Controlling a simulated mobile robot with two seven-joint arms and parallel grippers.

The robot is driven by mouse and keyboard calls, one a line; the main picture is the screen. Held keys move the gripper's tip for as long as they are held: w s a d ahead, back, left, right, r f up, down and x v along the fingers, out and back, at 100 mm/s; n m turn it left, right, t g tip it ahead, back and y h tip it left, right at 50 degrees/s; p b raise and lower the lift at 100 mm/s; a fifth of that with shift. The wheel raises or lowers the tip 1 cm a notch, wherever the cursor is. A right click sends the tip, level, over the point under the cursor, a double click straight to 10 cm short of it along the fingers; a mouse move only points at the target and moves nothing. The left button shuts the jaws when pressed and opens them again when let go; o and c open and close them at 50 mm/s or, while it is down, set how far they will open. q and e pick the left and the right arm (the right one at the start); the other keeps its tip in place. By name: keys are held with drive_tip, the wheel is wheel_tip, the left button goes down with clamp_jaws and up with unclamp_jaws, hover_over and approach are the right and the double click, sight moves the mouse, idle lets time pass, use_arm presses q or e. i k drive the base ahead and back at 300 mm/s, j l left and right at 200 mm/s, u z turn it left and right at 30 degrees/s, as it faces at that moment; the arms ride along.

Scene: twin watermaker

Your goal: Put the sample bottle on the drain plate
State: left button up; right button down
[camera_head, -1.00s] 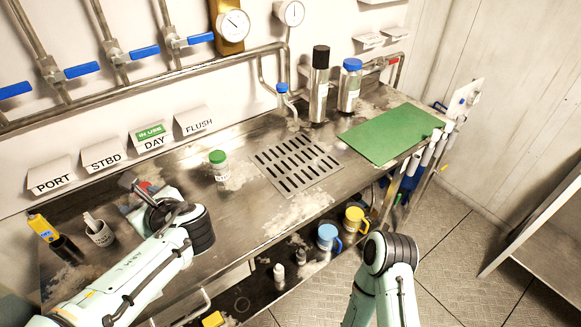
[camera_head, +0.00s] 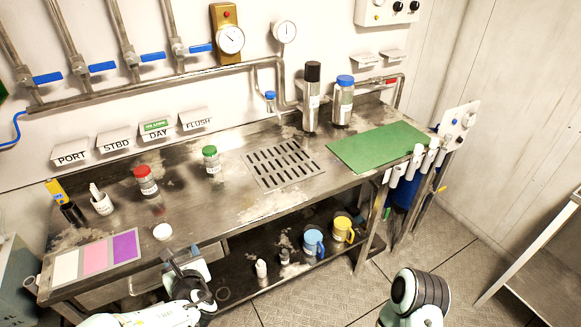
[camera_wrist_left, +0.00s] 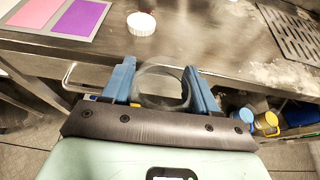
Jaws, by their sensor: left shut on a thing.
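My left gripper (camera_head: 183,260) is low at the counter's front edge, left of centre. In the left wrist view its blue fingers (camera_wrist_left: 161,80) are shut on a clear, round, open-topped vessel (camera_wrist_left: 160,90), seen as a dark-rimmed ring; I cannot tell for sure that it is the sample bottle. A white round cap (camera_head: 162,231) lies on the counter just behind the gripper; it also shows in the left wrist view (camera_wrist_left: 141,23). The slotted metal drain plate (camera_head: 256,174) is bare, farther back and right. My right gripper is out of view.
A green mat (camera_head: 378,146) and two tall bottles are beyond. A mat with coloured squares (camera_head: 97,261) lies left. Mugs (camera_head: 313,242) are on the lower shelf.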

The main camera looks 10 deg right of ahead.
sight(281, 162)
drive_tip(key=z, duration=1.15)
drive_tip(key=i+j+z, duration=0.15)
drive_tip(key=z, duration=0.25)
drive_tip(key=i+j+z, duration=0.2)
drive_tip(key=z, duration=0.15)
drive_tip(key=i+j, duration=0.1)
drive_tip(key=j, duration=0.55)
drive_tip(key=i+j, duration=0.15)
drive_tip(key=j, duration=0.15)
